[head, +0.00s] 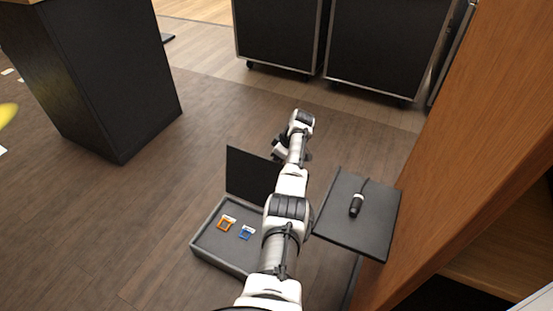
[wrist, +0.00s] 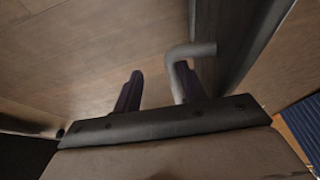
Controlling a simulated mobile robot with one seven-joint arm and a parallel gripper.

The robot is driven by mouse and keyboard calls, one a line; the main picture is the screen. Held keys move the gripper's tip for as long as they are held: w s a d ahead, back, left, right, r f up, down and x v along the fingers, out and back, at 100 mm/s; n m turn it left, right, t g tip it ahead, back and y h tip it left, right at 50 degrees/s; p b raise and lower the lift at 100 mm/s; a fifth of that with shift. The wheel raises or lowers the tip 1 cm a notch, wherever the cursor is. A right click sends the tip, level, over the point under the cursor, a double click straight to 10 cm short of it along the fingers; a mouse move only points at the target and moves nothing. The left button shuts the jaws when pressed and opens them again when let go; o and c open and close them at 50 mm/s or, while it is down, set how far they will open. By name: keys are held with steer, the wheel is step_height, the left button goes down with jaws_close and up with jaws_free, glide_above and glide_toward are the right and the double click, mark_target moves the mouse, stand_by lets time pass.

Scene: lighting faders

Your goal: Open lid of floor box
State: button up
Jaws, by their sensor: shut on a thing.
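The floor box (head: 214,262) is a shallow dark tray on the wood floor, left of my arm. Its black lid (head: 250,173) stands raised, roughly upright, at the box's far side. My gripper (head: 279,150) is beyond the lid in the head view, and my arm hides part of the lid and box. A dark panel (wrist: 232,45), likely the lid, runs beside the handle. The exact contact is hard to see.
An orange frame (head: 226,223) and a blue frame (head: 246,232) lie in the box. A black stand (head: 345,225) bearing a dark microphone-like object (head: 356,205) is close on the right, beside a wooden panel (head: 470,150). Black cases (head: 385,45) stand behind.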

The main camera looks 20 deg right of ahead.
steer(key=p+v, duration=1)
steer(key=v, duration=0.3)
steer(key=shift+d+r, duration=0.2)
steer(key=shift+r, duration=0.1)
steer(key=shift+w, duration=0.1)
